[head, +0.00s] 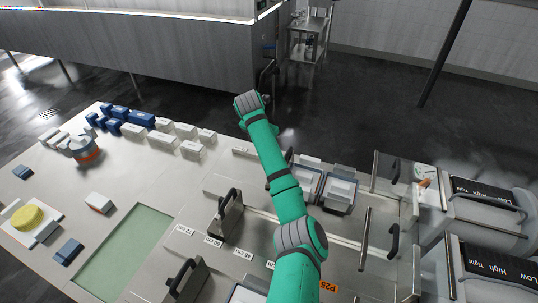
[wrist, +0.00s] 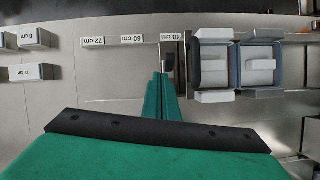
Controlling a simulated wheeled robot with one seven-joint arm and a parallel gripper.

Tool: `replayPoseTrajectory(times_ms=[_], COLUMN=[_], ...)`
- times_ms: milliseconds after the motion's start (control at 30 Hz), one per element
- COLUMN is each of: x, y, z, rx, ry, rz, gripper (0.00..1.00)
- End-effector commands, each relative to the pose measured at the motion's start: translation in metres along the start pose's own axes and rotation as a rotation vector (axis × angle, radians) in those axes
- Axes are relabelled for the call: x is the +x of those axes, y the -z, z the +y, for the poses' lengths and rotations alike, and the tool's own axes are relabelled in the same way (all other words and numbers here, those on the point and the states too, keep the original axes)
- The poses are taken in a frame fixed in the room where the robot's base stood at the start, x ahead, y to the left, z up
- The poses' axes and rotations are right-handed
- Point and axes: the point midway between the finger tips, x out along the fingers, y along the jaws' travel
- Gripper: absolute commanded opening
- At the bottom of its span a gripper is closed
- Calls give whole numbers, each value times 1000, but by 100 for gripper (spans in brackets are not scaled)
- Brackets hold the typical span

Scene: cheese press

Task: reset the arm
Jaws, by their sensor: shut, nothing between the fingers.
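My arm, green with grey joints, reaches up over the table in the head view, and its visible far end is a grey joint. I cannot make out the gripper's fingers there. In the wrist view my gripper (wrist: 161,78) shows as two narrow green fingers side by side, shut and empty. Their tips point toward a small dark handle and the strip of length labels (wrist: 131,40). The gripper's wide green body with a black edge fills the bottom of the wrist view.
The metal table (head: 145,178) holds white blocks (head: 162,141), blue blocks (head: 141,118), a yellow round piece (head: 29,217) and a green mat (head: 125,250). Lidded containers (head: 339,192) and handled presses (head: 230,216) stand close to my arm. Open floor lies beyond the table.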

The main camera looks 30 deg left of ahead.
Motion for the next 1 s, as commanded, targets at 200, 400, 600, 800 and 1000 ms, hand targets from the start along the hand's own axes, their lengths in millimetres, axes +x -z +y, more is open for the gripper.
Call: replayPoseTrajectory(times_ms=[200,400,600,800,1000], x=[-10,-11,-11,-12,-27], y=[-10,-9,-8,-6,24], z=[-5,-4,-3,5,89], rx=[7,7,4,4,46], ry=[3,3,3,-5,-129], rz=[0,1,1,-6,-102], gripper=[0,0,0,0,0])
